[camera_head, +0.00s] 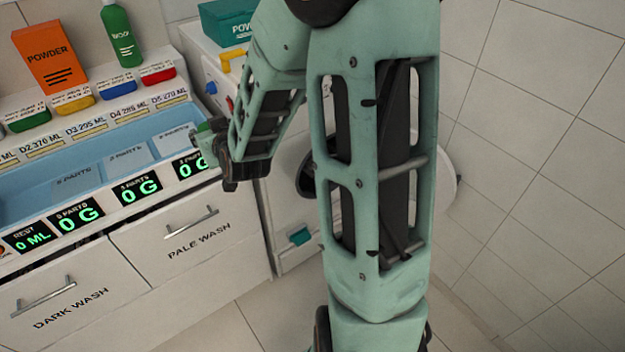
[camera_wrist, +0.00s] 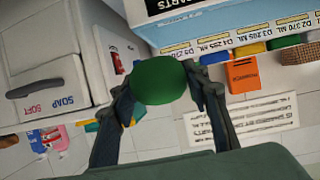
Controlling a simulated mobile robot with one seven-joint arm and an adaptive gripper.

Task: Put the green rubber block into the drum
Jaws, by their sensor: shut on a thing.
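The green rubber block (camera_wrist: 160,80) shows in the wrist view as a rounded green shape between the two fingers of my gripper (camera_wrist: 163,86). My gripper is shut on it. In the head view my gripper (camera_head: 208,143) is at the right end of the blue tray, above the counter's front edge, and only a little green of the block shows there. The washer's dark round opening (camera_head: 305,178) is partly visible behind my arm. The inside of the drum is hidden. A pale rounded edge (camera_head: 452,180), perhaps the door, shows right of my arm.
A counter with a blue tray (camera_head: 60,188) and green number displays (camera_head: 137,191) is at left. Behind it stand an orange powder box (camera_head: 52,55), a green bottle (camera_head: 122,35) and coloured dispensers. A tiled wall (camera_head: 540,150) closes the right side. Floor in front is clear.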

